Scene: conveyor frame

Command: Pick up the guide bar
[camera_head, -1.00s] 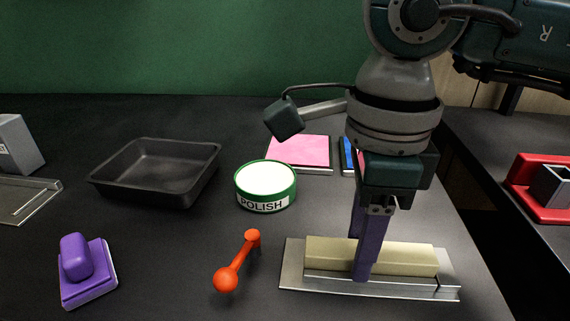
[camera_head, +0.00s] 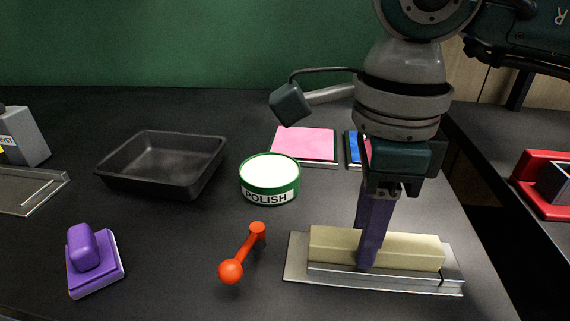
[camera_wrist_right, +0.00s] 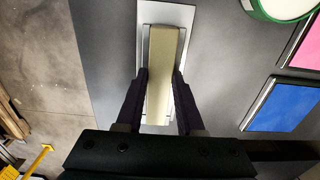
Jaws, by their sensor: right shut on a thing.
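The guide bar is a long beige bar (camera_head: 410,250) in the head view, lying lengthwise along a silver metal holder (camera_head: 296,268) with a low front rail. My right gripper (camera_head: 370,262) comes down from above, with its purple fingers shut across the bar near its middle. In the right wrist view the bar (camera_wrist_right: 163,70) runs between the two dark fingers (camera_wrist_right: 160,92), one on each side. The bar is level and in line with the holder. I cannot tell whether its underside is clear of the holder. My left gripper is not in view.
An orange-red handle (camera_head: 243,252) lies left of the holder, with a green POLISH tin (camera_head: 269,182) behind. A black tray (camera_head: 160,183), purple block (camera_head: 95,262), pink pad (camera_head: 303,143) and blue pad (camera_head: 353,148) share the table. A red fixture (camera_head: 540,188) stands on the right-hand table.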

